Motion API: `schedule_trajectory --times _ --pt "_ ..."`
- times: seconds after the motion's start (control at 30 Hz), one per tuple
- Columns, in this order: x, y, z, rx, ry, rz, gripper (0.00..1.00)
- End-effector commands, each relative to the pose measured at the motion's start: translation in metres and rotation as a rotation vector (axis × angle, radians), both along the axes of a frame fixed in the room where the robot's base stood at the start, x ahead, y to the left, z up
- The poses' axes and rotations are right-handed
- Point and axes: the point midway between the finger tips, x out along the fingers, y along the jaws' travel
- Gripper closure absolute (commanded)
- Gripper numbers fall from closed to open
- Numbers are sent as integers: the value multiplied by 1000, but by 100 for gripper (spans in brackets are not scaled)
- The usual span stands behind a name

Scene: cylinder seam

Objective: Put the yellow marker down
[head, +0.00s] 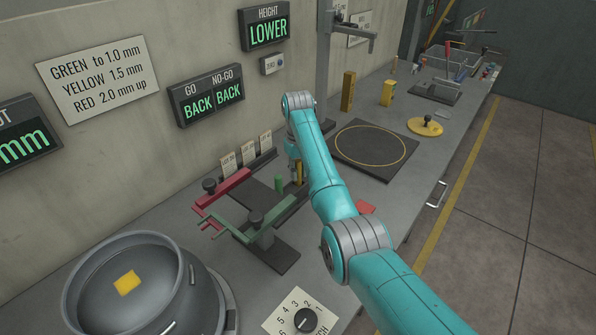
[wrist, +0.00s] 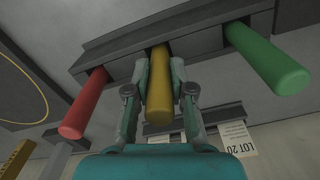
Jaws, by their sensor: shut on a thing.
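The yellow marker (wrist: 160,88) is between the two fingers of my gripper (wrist: 160,72) in the wrist view, and the fingers are shut on it. Its far end meets a dark rack (wrist: 112,52), in line with the red marker (wrist: 84,105) on the left and the green marker (wrist: 268,60) on the right. I cannot tell how deep it sits in the rack. In the head view the green marker (head: 278,184) stands beside the yellow marker (head: 299,172), which is partly covered by my gripper. The red marker is hidden there.
Lot cards (head: 247,150) stand behind the rack. Red and green gauges (head: 222,188) lie to its left on a dark stand. A grey pot (head: 140,285) is at the lower left. A dark mat with a yellow ring (head: 371,147) lies right of my arm.

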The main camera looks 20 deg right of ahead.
Motion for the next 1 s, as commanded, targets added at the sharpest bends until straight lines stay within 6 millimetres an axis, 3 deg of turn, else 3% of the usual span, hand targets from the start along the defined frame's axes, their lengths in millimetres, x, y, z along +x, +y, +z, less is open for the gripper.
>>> schedule_trajectory --times 0.07,0.1,0.2,0.47,0.63,1.0 --pt "0 0 -2 0 1 0 100" --pt "0 0 -2 0 1 0 73" --pt "0 0 -2 0 1 0 52" --pt "0 0 -2 0 0 0 52" --pt "2 1 8 0 -2 0 52" --pt "8 7 77 0 -2 -1 52"
